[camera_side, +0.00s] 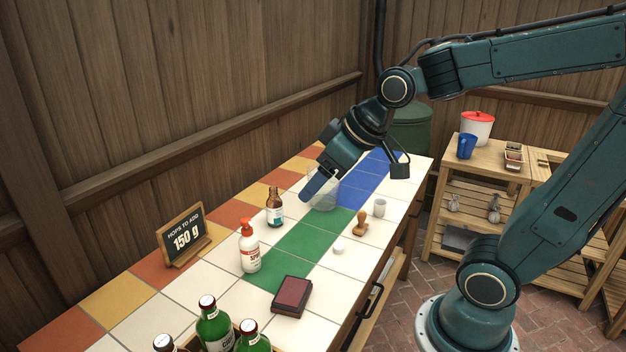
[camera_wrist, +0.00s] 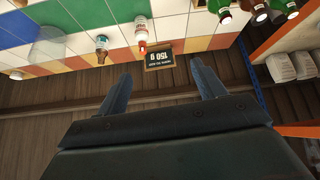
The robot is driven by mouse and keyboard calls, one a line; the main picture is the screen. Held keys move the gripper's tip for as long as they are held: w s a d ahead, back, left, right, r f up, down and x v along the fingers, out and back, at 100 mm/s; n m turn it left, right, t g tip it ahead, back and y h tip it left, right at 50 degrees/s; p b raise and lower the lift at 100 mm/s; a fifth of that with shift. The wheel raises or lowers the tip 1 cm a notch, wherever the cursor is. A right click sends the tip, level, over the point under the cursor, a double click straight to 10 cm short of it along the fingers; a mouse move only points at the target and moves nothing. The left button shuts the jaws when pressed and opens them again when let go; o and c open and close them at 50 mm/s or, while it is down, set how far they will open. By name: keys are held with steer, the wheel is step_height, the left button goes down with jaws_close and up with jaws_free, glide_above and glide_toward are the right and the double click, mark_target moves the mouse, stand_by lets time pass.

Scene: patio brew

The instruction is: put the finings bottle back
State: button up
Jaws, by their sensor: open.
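A small brown bottle (camera_side: 274,213) with a pale label stands upright on the tiled worktop; I take it as the finings bottle, but its label is too small to read. It also shows in the wrist view (camera_wrist: 101,52). My gripper (camera_side: 306,196) is tilted down above the worktop, to the right of the brown bottle and apart from it. The gripper's two blue fingers (camera_wrist: 161,71) are spread with nothing between them. In the side view one finger hides part of a clear glass vessel (camera_side: 327,198).
A white pump bottle (camera_side: 249,250) stands close to the brown bottle. A sign (camera_side: 184,236), a dark red pad (camera_side: 292,295), a wooden stamp (camera_side: 361,225), a small white lid (camera_side: 338,248) and a pale cup (camera_side: 380,207) also stand there. Green bottles (camera_side: 214,328) are at the near end.

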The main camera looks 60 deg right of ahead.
steer(key=s+m+g, duration=0.1)
steer(key=s, duration=1)
steer(key=shift+s+a+r, duration=0.2)
steer(key=shift+a+r, duration=0.05)
steer(key=shift+a, duration=0.15)
